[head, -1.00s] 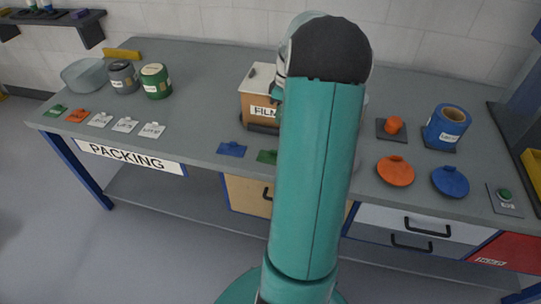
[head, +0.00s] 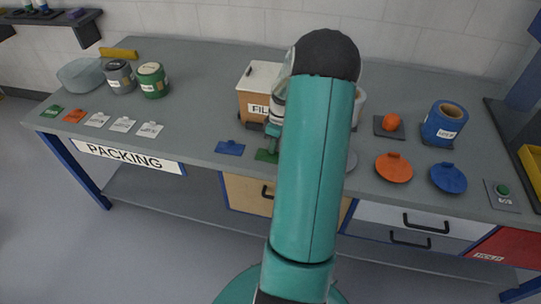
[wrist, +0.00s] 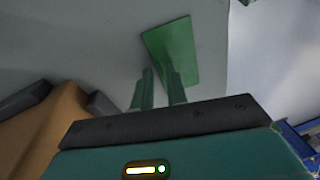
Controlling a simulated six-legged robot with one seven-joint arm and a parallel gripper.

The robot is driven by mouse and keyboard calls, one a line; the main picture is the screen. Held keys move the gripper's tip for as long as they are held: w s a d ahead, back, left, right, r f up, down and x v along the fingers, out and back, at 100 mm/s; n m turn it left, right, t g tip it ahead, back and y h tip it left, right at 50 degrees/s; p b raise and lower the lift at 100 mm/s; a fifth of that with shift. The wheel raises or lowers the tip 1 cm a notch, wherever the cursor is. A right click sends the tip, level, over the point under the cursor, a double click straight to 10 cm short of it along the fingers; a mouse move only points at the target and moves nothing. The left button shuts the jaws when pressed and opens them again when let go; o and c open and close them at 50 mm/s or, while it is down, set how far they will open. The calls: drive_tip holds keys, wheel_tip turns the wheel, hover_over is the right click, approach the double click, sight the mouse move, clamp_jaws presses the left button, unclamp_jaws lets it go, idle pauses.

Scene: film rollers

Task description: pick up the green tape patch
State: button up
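The green tape patch (head: 266,156) lies flat near the front edge of the bench, just right of a blue patch, in the head view. In the wrist view the green patch (wrist: 178,48) shows beyond my fingers. My gripper (wrist: 160,70) has its two green fingers a little apart, with their tips over the near part of the patch. A gap shows between them, and I see nothing clearly held. In the head view my gripper (head: 271,131) is just above the patch, partly hidden by my arm.
A box labelled FILM (head: 256,104) stands close behind my gripper. The blue patch (head: 230,148) lies to the left. Another green patch (head: 52,111) is at the far left with several cards.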

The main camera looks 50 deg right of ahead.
drive_tip(key=shift+f, duration=0.15)
clamp_jaws()
